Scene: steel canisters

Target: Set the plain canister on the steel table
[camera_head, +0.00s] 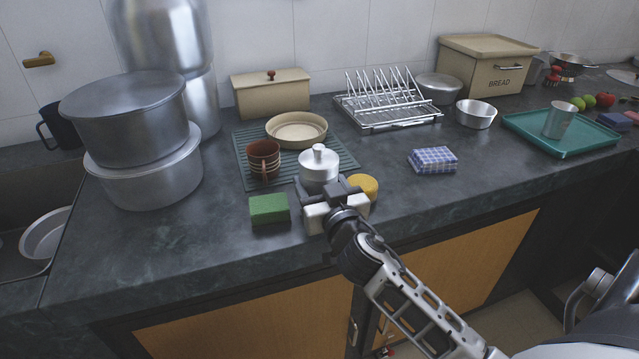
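A small, shiny steel canister (319,165) with a knobbed lid and no visible marking stands upright on the dark counter, by the front edge of the ribbed green mat. My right gripper (325,184) comes in from the lower right and is right at its near side. Its dark fingers are at the canister's lower part, which they partly hide. I cannot tell whether they are closed on it. My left gripper is not in view. I cannot make out a steel table here; the canister's surface is a dark stone counter (200,250).
A green sponge (269,209) and a yellow round item (363,186) lie close beside the gripper. Brown cups (264,160) and a plate (296,130) stand on the mat. Large pots (144,180) are at left, a wire rack (388,108) behind.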

